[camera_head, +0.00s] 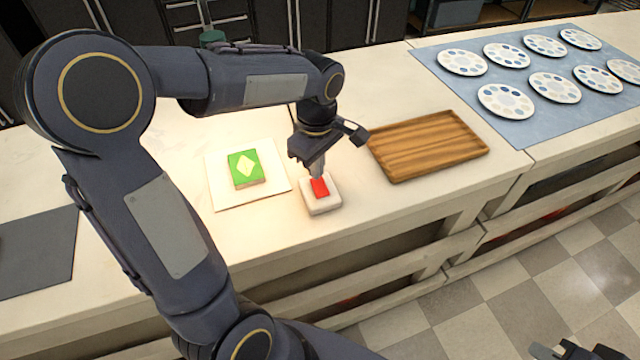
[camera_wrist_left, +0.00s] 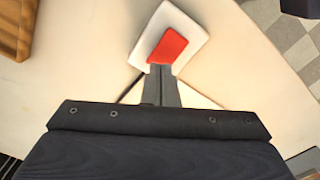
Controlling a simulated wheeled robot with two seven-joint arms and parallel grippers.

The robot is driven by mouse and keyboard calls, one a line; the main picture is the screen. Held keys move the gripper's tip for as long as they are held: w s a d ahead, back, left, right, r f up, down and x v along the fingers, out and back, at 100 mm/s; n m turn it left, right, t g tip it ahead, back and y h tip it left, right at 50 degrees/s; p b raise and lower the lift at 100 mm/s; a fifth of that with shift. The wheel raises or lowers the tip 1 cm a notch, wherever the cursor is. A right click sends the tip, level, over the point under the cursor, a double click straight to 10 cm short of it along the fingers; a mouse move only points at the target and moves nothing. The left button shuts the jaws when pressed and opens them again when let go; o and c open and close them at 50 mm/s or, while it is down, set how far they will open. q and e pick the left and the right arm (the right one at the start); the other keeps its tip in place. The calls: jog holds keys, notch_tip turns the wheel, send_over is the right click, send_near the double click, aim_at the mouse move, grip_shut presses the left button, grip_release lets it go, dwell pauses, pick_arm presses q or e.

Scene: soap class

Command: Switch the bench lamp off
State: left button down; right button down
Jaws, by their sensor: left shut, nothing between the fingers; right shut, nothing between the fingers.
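A small white switch box (camera_head: 322,205) with a red rocker (camera_head: 320,187) sits near the bench's front edge. The box (camera_wrist_left: 191,26) and the rocker (camera_wrist_left: 172,45) also show in the left wrist view. My left gripper (camera_head: 317,175) points down with its shut, empty fingers at the far end of the red rocker. The fingertips (camera_wrist_left: 160,66) overlap the rocker's edge in the left wrist view; I cannot tell whether they press on it. The lamp itself is not clearly visible, but warm light falls on the bench around the box. Part of my right gripper (camera_head: 572,350) shows at the bottom right.
A green block with a pale diamond (camera_head: 245,169) lies on a white sheet (camera_head: 223,200) left of the switch. A wooden tray (camera_head: 430,145) lies to the right. Several round palettes (camera_head: 506,101) rest on a blue mat (camera_head: 520,138). A dark mat (camera_head: 35,255) lies at the far left.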

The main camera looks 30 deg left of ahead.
pick_arm(q)
jog(key=shift+f+b, duration=0.7)
jog(key=shift+f, duration=0.25)
dwell(0.8)
notch_tip(320, 180, up, 7)
jog(key=p, duration=0.6)
jog(key=shift+r, duration=0.1)
dwell(0.3)
